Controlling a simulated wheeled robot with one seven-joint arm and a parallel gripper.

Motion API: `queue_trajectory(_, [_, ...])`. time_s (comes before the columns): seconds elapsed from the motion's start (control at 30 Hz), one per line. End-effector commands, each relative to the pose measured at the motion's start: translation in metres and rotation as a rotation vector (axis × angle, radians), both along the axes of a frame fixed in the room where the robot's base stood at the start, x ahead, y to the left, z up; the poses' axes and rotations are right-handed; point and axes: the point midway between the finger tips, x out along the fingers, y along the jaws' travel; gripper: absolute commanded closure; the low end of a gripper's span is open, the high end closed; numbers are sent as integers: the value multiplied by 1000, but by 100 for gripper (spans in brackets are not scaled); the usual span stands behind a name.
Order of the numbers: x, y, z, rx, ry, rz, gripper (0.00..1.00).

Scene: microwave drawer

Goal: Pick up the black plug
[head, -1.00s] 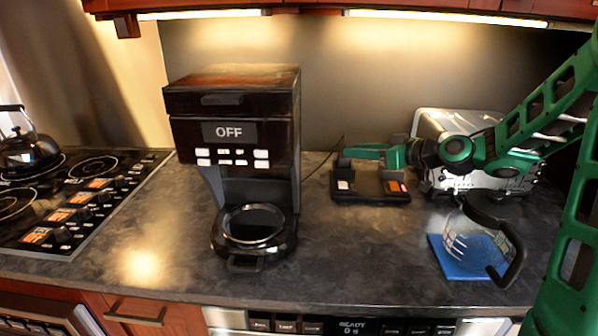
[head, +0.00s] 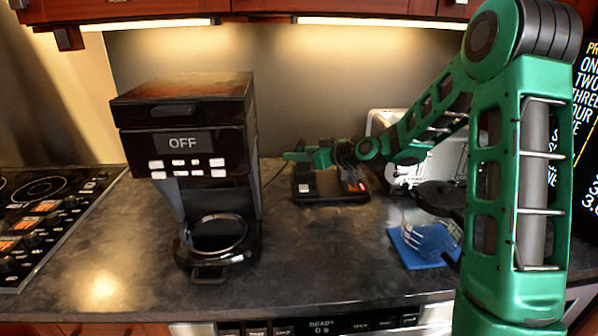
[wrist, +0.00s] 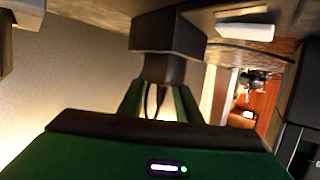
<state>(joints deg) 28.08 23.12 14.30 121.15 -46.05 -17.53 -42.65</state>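The black plug (wrist: 163,70) appears in the wrist view as a dark narrow block below a larger black box (wrist: 168,32). My gripper (wrist: 160,92) has its two green fingers apart, with the tips close to both sides of the narrow block. Thin dark cords show between the fingers. I cannot tell whether the fingers touch the plug. In the head view my gripper (head: 300,156) points left, above the back of a small black power unit (head: 330,196). The plug cannot be made out clearly there.
A coffee machine (head: 185,120) reading OFF stands to the left of my gripper. A thin black cord (head: 272,176) runs between them. A metal toaster (head: 388,122) stands behind my arm. The front middle counter is clear.

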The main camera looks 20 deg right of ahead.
Motion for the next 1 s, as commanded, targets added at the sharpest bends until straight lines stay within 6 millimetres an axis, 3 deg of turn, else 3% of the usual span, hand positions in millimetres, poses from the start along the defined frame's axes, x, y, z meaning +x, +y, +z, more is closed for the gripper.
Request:
queue_trajectory(0.13, [11, 7, -4, 0, -2, -1, 69])
queue_trajectory(0.4, [14, 9, -5, 0, -1, -2, 69])
queue_trajectory(0.53, [14, 9, -5, 0, 0, -2, 98])
queue_trajectory(0.57, [14, 8, -5, 0, 0, -2, 100])
queue_trajectory(1.0, [13, 8, 2, -2, 1, -1, 100])
